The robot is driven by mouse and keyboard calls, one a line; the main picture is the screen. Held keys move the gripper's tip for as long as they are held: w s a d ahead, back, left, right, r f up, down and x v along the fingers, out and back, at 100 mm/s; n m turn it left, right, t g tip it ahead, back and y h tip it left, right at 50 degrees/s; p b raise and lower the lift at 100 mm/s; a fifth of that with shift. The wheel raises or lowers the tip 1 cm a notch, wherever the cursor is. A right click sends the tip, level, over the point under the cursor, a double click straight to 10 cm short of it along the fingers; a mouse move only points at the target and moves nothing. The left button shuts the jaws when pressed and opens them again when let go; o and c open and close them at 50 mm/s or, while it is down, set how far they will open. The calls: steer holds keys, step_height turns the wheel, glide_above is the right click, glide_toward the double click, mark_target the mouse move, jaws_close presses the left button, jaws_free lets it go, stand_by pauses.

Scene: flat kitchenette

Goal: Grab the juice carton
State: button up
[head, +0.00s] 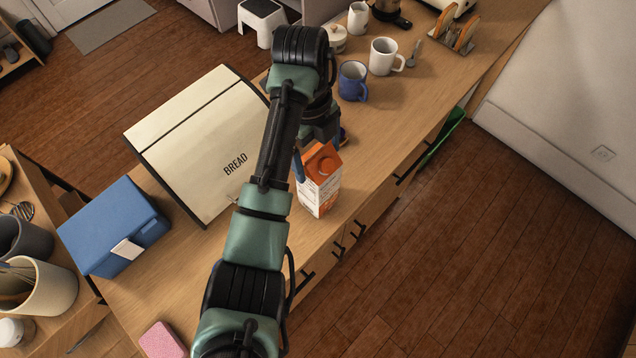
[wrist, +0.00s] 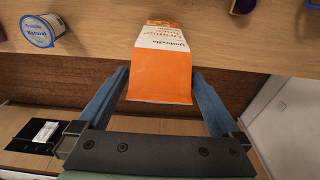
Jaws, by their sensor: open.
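The juice carton (head: 320,186) is white and orange with an orange top, upright on the wooden counter near its front edge. In the wrist view the carton (wrist: 164,65) shows its orange end towards me, between the two blue fingertips. My gripper (wrist: 160,78) is open, with a visible gap on each side of the carton.
A blue mug (head: 352,82) and a white mug (head: 384,56) stand behind the carton. A yogurt cup (wrist: 42,31) shows in the wrist view. Open floor lies to the right.

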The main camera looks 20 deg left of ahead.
steer(key=shift+s+d+f+p, duration=0.15)
steer(key=shift+f+p, duration=0.35)
steer(key=shift+f, duration=1.25)
steer(key=shift+c, duration=0.2)
jaws_close()
steer(key=shift+w+r, duration=0.15)
steer(key=shift+w, duration=0.05)
